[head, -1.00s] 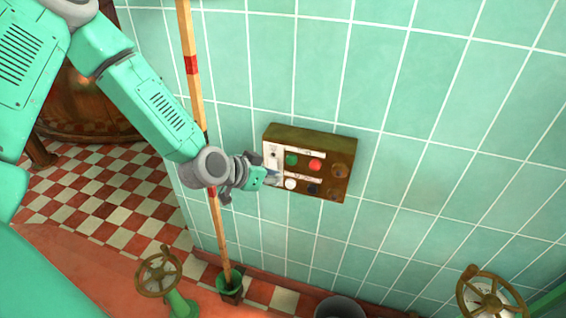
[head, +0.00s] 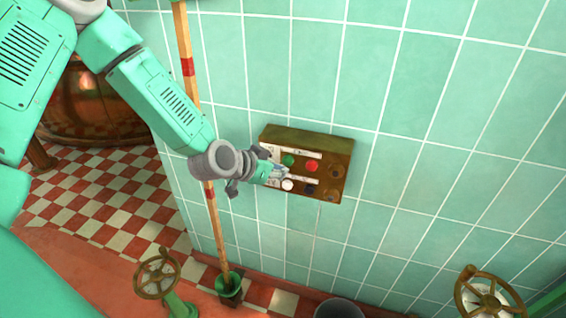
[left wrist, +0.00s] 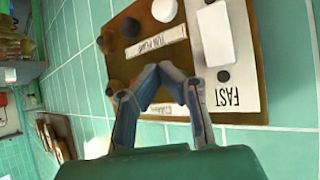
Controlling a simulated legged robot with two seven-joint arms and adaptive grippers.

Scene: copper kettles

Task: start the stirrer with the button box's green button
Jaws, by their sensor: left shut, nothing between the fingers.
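The brown button box (head: 343,165) hangs on the tiled wall. Its green button (head: 288,160) is at the upper left of the face, with a red button (head: 311,167) to its right. A white button (head: 288,185) and dark ones sit in the lower row. My left gripper (head: 281,172) is shut and empty in front of the box's left part, just below the green button. In the left wrist view the closed fingers (left wrist: 172,72) cover part of the panel; the green button does not show there. Contact cannot be told. My right gripper is out of view.
A wooden pole (head: 219,235) stands in a green holder behind my left forearm. Handwheels (head: 158,275) are at the lower left and lower right (head: 488,298). A copper kettle (head: 90,105) is at the far left. The wall right of the box is clear.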

